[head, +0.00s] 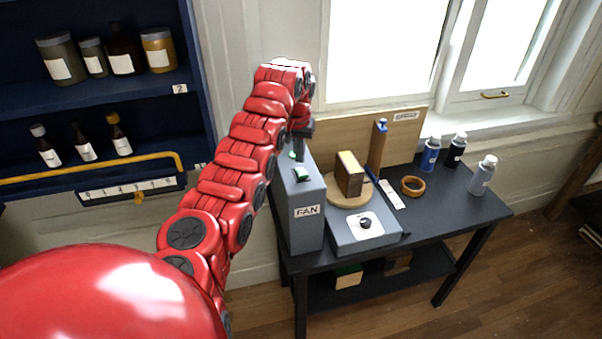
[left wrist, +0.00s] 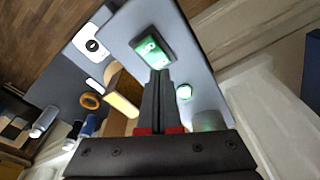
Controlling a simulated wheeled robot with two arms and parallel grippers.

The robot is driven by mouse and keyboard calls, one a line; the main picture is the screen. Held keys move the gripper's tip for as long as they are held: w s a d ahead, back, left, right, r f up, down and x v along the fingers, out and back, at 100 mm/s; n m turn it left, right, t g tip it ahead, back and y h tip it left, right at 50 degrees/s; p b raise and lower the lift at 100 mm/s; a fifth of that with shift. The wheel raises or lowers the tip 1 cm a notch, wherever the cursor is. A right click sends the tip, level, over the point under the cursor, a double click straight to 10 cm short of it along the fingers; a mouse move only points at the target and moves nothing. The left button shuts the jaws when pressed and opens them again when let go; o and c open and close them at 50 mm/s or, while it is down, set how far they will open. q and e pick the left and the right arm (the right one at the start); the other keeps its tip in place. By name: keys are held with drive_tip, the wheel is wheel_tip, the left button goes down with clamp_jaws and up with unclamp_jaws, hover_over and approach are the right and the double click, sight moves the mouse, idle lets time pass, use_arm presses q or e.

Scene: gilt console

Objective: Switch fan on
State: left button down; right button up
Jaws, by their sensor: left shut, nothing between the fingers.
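The fan unit is a tall grey box labelled FAN (head: 307,211), standing at the left end of the dark table. On its top is a green rocker switch (head: 303,174), which also shows in the left wrist view (left wrist: 152,49). My left gripper (head: 299,159) points down over the box top, shut and empty. In the left wrist view its fingertips (left wrist: 160,72) overlap the switch's near edge; I cannot tell whether they touch it. My right gripper is out of view.
Right of the fan box stand a grey unit with a dark knob (head: 365,223), a wooden block (head: 349,174) on a round base, a wooden ring (head: 413,186) and several bottles. A dark blue shelf (head: 110,95) with jars is at the left.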

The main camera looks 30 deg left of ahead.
sight(300, 169)
use_arm(q)
drive_tip(key=shift+r+p, duration=0.35)
drive_tip(key=shift+r, duration=1.95)
